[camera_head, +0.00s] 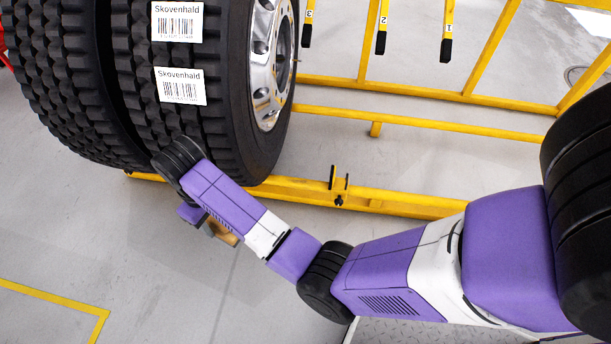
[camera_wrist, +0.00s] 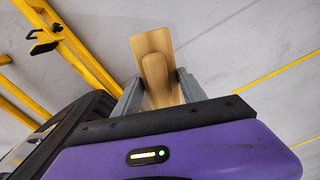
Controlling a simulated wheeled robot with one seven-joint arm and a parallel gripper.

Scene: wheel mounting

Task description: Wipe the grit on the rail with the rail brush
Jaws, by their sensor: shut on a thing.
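My gripper (camera_wrist: 159,88) is shut on a light wooden piece, taken to be the rail brush (camera_wrist: 152,44); its bristles are not seen. In the head view my gripper (camera_head: 207,224) is low in front of the tyres, mostly hidden by my wrist, and a bit of the wooden brush (camera_head: 222,233) shows beside it. The yellow rail (camera_head: 405,203) runs along the floor from under the tyres to the right, partly behind my arm. It seems to show in the wrist view (camera_wrist: 75,50) too, left of the brush and apart from it. I cannot make out grit.
Two large black tyres (camera_head: 150,95) with Skovenhald labels stand at the back left, close to my wrist. A yellow frame (camera_head: 430,90) with hanging numbered bars (camera_head: 382,28) stands behind. Grey floor (camera_head: 60,220) in front is clear, with a yellow line (camera_head: 55,296).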

